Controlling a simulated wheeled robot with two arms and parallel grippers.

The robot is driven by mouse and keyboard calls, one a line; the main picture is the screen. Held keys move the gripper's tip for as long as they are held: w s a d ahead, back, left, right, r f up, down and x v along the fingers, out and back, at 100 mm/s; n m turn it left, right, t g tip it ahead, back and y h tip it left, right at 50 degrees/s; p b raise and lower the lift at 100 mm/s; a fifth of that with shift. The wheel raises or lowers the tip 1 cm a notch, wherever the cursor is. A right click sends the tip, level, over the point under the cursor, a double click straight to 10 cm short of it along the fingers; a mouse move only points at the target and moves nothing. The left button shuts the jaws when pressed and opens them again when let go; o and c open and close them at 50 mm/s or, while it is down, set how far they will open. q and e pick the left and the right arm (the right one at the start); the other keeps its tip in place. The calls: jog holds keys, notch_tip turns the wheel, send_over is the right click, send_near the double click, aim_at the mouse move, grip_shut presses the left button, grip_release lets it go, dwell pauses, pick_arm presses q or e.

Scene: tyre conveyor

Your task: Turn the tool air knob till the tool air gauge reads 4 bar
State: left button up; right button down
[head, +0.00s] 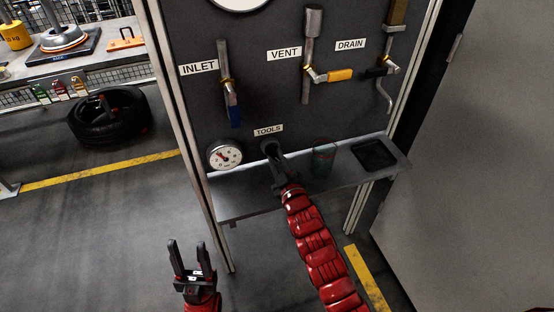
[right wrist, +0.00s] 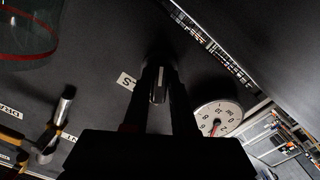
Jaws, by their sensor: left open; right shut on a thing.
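The tool air gauge (head: 225,156) is a round white dial low on the dark panel, left of the TOOLS label (head: 268,130). Its red needle shows, but the digits are too small in the head view for a sure reading. The gauge also shows at the right of the right wrist view (right wrist: 220,118). My right gripper (head: 271,152) is at the panel just under the TOOLS label, shut on the tool air knob (right wrist: 158,86). The fingers hide most of the knob. My left gripper (head: 187,250) is open and empty, low in front of the panel.
A shelf (head: 240,203) juts out below the gauge, with a cup (head: 323,160) and a dark tray (head: 374,154) right of my right gripper. INLET (head: 232,105), VENT (head: 335,75) and DRAIN (head: 376,72) valves are above. A tyre (head: 108,118) lies at left; the floor there is open.

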jog(key=shift+f+m, duration=0.15)
jog(key=shift+m, duration=0.95)
jog(key=c, duration=0.7)
grip_release()
jog(key=b+v, duration=0.1)
jog(key=v, duration=1.6)
jog(key=shift+s+b, duration=0.2)
jog(key=shift+b, duration=0.2)
